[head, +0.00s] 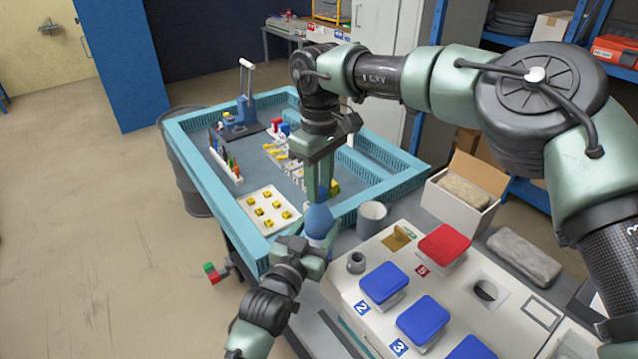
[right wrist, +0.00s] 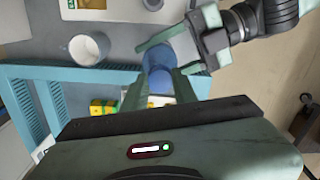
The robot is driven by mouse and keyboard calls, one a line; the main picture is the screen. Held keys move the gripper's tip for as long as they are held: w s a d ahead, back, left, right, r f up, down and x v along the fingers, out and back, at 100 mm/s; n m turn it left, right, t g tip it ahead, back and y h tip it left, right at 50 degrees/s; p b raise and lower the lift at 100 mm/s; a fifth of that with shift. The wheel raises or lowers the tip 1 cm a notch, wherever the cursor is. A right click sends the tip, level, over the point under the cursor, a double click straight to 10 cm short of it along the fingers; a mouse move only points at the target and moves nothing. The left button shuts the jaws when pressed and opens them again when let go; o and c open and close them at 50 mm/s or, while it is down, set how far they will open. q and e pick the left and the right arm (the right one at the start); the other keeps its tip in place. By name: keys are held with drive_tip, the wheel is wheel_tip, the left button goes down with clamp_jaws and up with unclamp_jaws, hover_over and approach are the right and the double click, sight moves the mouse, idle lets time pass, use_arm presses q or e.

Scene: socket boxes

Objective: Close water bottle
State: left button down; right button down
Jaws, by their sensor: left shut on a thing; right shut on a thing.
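My left gripper (head: 318,248) is shut around the lower body from the side. My right gripper (head: 320,198) points down from above and is shut on the blue top, which I take for the cap. In the right wrist view the blue top (right wrist: 158,76) sits between my right fingers (right wrist: 158,92), with my left gripper (right wrist: 170,48) just beyond. I cannot tell whether the cap sits fully on the bottle's neck.
A grey cup (head: 371,218) stands just right of the bottle; it also shows in the right wrist view (right wrist: 86,48). A blue-rimmed cart (head: 205,185) holding small parts lies behind. A white panel with red (head: 444,243) and blue (head: 383,282) boxes is in front right.

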drive_tip(key=c, duration=1.1)
unclamp_jaws()
drive_tip(key=shift+r, duration=2.3)
drive_tip(key=shift+c, duration=0.4)
